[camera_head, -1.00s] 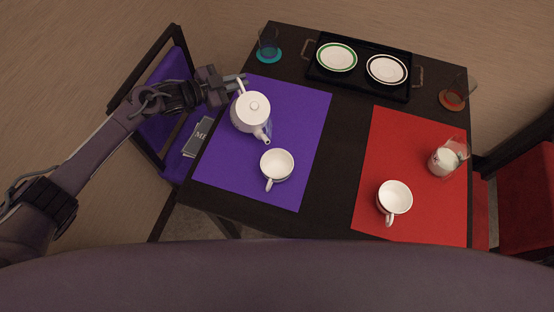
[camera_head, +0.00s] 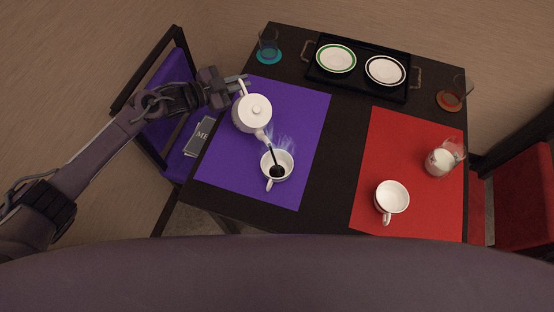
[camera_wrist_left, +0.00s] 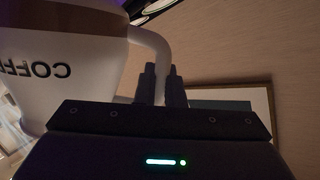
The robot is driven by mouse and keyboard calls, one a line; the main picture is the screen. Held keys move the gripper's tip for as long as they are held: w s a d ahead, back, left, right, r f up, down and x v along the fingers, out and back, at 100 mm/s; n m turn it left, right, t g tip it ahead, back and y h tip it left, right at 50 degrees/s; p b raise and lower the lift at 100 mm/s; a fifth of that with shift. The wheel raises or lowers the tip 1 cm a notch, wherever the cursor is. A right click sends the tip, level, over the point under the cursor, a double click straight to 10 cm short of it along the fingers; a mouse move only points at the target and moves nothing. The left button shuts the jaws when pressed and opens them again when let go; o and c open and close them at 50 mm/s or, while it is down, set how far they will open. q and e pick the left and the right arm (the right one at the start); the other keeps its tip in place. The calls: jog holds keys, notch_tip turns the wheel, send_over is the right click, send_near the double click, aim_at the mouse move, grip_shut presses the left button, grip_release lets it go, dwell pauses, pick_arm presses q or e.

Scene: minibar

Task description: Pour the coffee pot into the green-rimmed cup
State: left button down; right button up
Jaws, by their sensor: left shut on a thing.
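The white coffee pot (camera_head: 250,117) is held tilted above the purple mat, spout toward the front right. A dark stream runs from its spout into a white cup (camera_head: 285,157) on the purple mat, and dark coffee shows in the cup. The cup's rim colour is hard to tell. My left gripper (camera_head: 238,83) is shut on the pot's handle. In the left wrist view the fingers (camera_wrist_left: 163,86) are at the handle, beside the pot (camera_wrist_left: 75,75) with its coffee lettering. My right gripper is not in view.
A second white cup (camera_head: 391,197) and a glass with white contents (camera_head: 440,162) are on the red mat (camera_head: 400,140). A black tray (camera_head: 359,88) holds a green-rimmed plate (camera_head: 336,58) and a dark-rimmed plate (camera_head: 385,71). Glasses stand at the back left (camera_head: 269,45) and right (camera_head: 460,90).

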pick_arm(q)
jog(key=shift+s+d+r+m+p, duration=0.15)
jog(key=shift+s+r+p, duration=0.05)
jog(key=shift+r+p, duration=0.3)
jog(key=shift+s+d+r+m+p, duration=0.15)
jog(key=shift+s+r+p, duration=0.05)
jog(key=shift+r+p, duration=0.3)
dwell(1.4)
